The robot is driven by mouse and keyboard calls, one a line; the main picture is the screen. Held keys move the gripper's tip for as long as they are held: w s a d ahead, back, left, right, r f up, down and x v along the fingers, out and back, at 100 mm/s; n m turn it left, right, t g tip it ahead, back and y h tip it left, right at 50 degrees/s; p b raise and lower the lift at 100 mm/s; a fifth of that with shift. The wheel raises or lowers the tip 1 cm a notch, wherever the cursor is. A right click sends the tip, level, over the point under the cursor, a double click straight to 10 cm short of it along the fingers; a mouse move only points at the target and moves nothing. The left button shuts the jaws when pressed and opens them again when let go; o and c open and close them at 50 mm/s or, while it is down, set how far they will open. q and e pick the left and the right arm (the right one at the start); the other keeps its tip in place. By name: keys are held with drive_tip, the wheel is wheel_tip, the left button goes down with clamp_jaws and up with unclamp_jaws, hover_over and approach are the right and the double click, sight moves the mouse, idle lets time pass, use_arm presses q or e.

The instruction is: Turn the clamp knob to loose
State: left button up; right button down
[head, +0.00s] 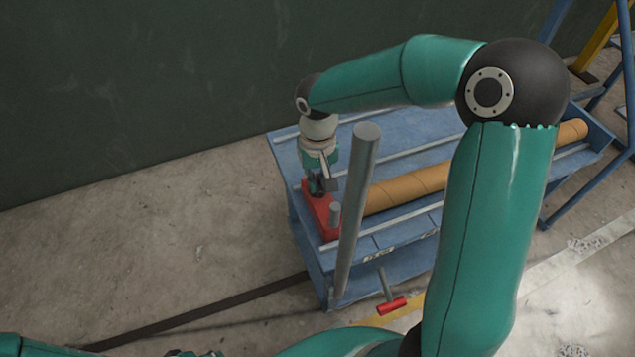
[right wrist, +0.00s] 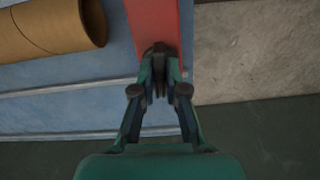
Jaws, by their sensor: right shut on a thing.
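The red clamp base (head: 329,224) lies at the near left end of a blue bench (head: 288,160). It also shows as a red strip at the top of the right wrist view (right wrist: 152,18). My right gripper (head: 318,188) reaches down onto the red base from above. In the right wrist view its fingers (right wrist: 159,72) are closed together over a small dark part on the red surface. I take this to be the clamp knob, which the fingers mostly hide. Its turn position cannot be read. My left gripper is not in view; only green arm parts show at the bottom left.
A brown cardboard tube (head: 410,188) lies along the bench, right of the red base. A thick grey bar (head: 357,200) stands in front of the bench. A red handle (head: 392,305) sticks out low. Concrete floor is open to the left; a dark wall rises behind.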

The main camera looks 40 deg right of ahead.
sight(318, 181)
drive_tip(key=m+b, duration=0.1)
drive_tip(key=m, duration=0.3)
drive_tip(key=shift+w+r+m, duration=0.1)
drive_tip(key=shift+m, duration=0.3)
idle(0.4)
drive_tip(key=c, duration=1.2)
unclamp_jaws()
wheel_tip(318, 181, up, 12)
